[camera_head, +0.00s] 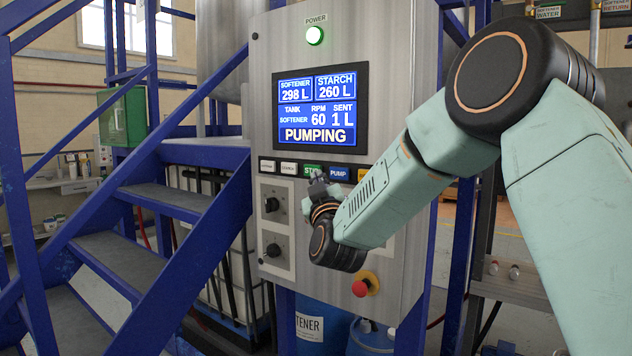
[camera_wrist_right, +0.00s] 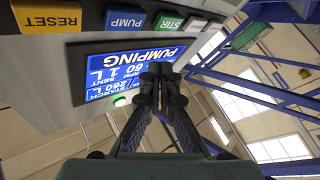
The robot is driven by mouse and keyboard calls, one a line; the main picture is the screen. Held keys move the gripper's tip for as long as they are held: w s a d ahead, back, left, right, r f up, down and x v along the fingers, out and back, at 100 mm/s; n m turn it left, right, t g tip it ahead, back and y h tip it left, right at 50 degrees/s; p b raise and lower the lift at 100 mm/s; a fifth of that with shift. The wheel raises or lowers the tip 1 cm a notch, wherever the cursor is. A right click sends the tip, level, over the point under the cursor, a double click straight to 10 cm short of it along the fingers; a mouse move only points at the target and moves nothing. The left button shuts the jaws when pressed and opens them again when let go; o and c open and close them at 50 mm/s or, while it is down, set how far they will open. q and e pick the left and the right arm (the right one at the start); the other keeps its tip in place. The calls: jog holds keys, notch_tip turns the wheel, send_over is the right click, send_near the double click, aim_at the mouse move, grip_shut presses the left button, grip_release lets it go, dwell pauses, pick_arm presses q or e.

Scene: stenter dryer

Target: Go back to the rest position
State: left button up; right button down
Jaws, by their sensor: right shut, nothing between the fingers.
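My right gripper (camera_head: 318,184) is in front of the control panel (camera_head: 400,90), just below the button row and near the green button (camera_head: 312,170) and the blue PUMP button (camera_head: 340,173). In the right wrist view its fingers (camera_wrist_right: 157,72) are shut together with nothing between them. That view shows the panel upside down, with the blue PUMP button (camera_wrist_right: 125,20) and yellow RESET button (camera_wrist_right: 45,16) beyond the fingertips. Whether the fingers touch the panel cannot be told. The screen (camera_head: 320,108) reads PUMPING, 60 RPM, 1 L sent. My left gripper is not in view.
Two black knobs (camera_head: 273,205) and a red emergency stop (camera_head: 361,288) sit lower on the panel. Blue-railed metal stairs (camera_head: 165,197) stand close on the left. Blue drums (camera_head: 322,325) stand below the panel. A grey shelf (camera_head: 530,287) is at the right.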

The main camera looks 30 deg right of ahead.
jog(key=shift+f, duration=0.1)
jog(key=s+a+f+m+g+y+b, duration=0.1)
jog(key=s+a+f+g+y+b, duration=0.2)
jog(key=f, duration=1)
jog(key=s+a+f+g+y+b, duration=0.1)
jog(key=s+a+f+g+y, duration=0.3)
jog(key=f, duration=1)
jog(key=s+a+f+m+g+y+b, duration=0.15)
jog(key=s+a+f, duration=0.3)
jog(key=f, duration=0.85)
jog(key=s+a+f+g+b, duration=0.1)
jog(key=s+f+g+b, duration=0.2)
jog(key=s+f, duration=0.8)
jog(key=s+a+f+n+g+b, duration=0.1)
jog(key=s+f+g+b, duration=0.3)
jog(key=s+f, duration=0.7)
jog(key=s+a+f+g+b, duration=0.3)
jog(key=s+f+b, duration=0.3)
jog(key=s+f, duration=0.5)
jog(key=s+g, duration=0.1)
jog(key=s, duration=0.1)
jog(key=shift+s+a, duration=0.2)
jog(key=shift+s, duration=0.2)
